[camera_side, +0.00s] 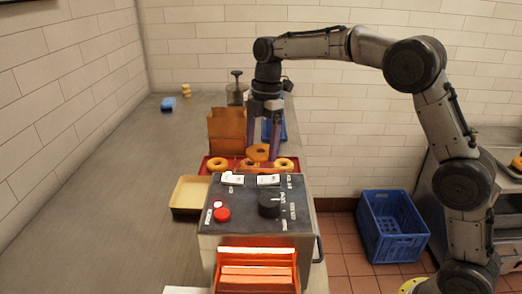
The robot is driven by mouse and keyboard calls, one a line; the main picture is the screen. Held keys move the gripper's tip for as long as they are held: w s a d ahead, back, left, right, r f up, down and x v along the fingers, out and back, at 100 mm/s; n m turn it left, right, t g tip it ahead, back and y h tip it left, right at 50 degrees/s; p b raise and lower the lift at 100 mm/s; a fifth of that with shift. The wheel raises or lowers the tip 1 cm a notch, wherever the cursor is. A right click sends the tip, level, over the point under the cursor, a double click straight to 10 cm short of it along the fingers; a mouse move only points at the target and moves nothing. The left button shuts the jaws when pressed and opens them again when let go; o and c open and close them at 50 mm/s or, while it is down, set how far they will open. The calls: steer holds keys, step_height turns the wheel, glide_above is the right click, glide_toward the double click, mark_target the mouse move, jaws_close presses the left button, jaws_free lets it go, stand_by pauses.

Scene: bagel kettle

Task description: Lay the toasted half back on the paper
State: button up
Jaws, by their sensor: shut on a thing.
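My gripper (260,140) points straight down behind the toaster and is shut on a browned bagel half (257,153). The half is held above a red tray (204,163), between two paler bagel rings, one at the left (217,164) and one at the right (284,164). I cannot tell whether the held half touches anything below it. The paper cannot be made out clearly; the toaster hides the near part of the tray.
The dark-topped toaster (240,208) with glowing orange slots stands in front. A yellow tray (189,193) lies left of it, a brown paper bag (227,130) behind. A blue crate (392,226) is on the floor at right.

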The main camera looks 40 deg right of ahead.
step_height(320, 180, up, 11)
steer(key=s+a+n, duration=0.3)
steer(key=a, duration=0.9)
steer(key=s+a+n, duration=0.2)
steer(key=s+a, duration=0.1)
steer(key=a, duration=0.8)
steer(key=s+a+n+g, duration=0.1)
steer(key=s+a+n, duration=0.3)
steer(key=s+a, duration=1.05)
steer(key=shift+w+a+f, duration=0.25)
steer(key=shift+f, duration=4.05)
steer(key=shift+w+a+f, duration=0.3)
steer(key=shift+f, duration=3.95)
steer(key=shift+w+a+f, duration=0.25)
steer(key=shift+f, duration=4.05)
steer(key=o, duration=1.2)
